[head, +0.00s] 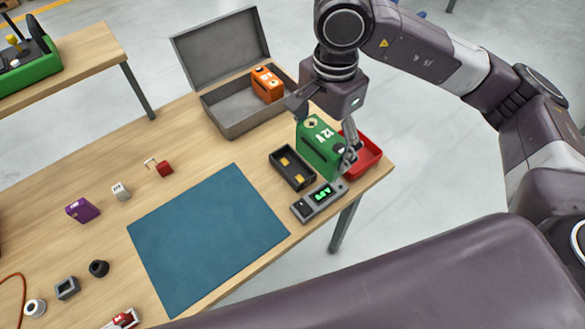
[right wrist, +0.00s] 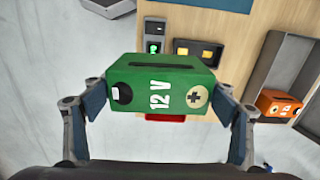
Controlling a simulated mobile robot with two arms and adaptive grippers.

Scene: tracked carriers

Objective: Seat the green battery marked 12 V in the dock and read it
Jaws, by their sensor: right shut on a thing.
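The green battery (head: 317,153) marked 12 V is held between the fingers of my right gripper (head: 325,132). In the right wrist view the green battery (right wrist: 150,88) spans the two fingers of the right gripper (right wrist: 160,92), with its label and plus mark showing. It appears raised above the table, between the dock and the red tray. The black dock (head: 285,177) with gold contacts lies empty to its left; it also shows in the right wrist view (right wrist: 198,43). A grey reader (head: 309,210) with a lit green display sits beside the dock. My left gripper is not in view.
A red tray (head: 372,163) lies partly behind the battery near the table edge. An open grey case (head: 229,121) holds an orange battery (head: 267,84). A blue mat (head: 205,238) is bare. A purple box (head: 82,209) and several small parts lie at left.

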